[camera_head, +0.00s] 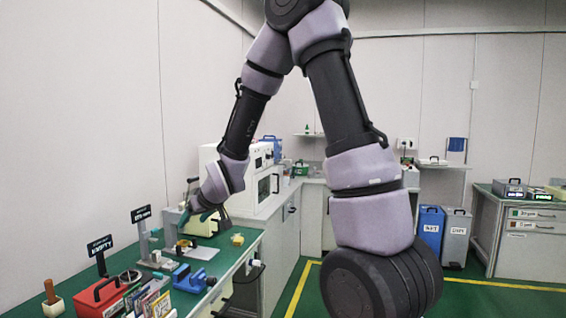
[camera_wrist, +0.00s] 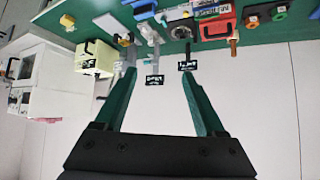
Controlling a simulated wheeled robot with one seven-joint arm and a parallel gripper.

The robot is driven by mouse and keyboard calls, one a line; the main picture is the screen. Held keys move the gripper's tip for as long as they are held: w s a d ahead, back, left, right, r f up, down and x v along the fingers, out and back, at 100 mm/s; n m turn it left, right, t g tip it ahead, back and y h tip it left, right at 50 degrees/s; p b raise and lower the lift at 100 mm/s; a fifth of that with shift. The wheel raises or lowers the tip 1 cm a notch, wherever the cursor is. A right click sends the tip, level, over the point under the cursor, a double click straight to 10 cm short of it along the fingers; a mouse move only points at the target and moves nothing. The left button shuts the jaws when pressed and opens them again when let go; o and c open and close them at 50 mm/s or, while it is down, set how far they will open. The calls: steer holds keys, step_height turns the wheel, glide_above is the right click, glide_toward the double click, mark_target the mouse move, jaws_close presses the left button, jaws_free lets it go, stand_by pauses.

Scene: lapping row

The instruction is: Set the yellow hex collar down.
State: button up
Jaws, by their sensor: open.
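A small yellow piece (camera_head: 237,239), which looks like the yellow hex collar, rests on the green bench top near its right edge. In the wrist view it seems to be the yellow piece (camera_wrist: 67,20) at the upper left. Another small yellow part (camera_head: 183,246) sits on a dark fixture to its left; it also shows in the wrist view (camera_wrist: 123,40). My gripper (camera_wrist: 158,74) is open, with nothing between its teal fingers. In the head view my gripper (camera_head: 190,214) hangs over the bench by the cream box, apart from both yellow pieces.
A cream box (camera_head: 200,227) with a dark handle stands behind the yellow pieces. A grey stand (camera_head: 143,240) with a black sign, a blue clamp-like device (camera_head: 193,278) and a red box (camera_head: 100,297) crowd the bench's left and front. A white cabinet (camera_head: 262,180) stands behind.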

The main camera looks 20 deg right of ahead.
steer(key=s+d+r+m+g+h, duration=0.15)
steer(key=s+d+r+m, duration=0.45)
steer(key=s+d+r, duration=1)
steer(key=s+r+m, duration=0.2)
steer(key=s+r, duration=0.2)
steer(key=s, duration=0.5)
steer(key=shift+s+d+m, duration=0.3)
steer(key=shift+s+d, duration=0.05)
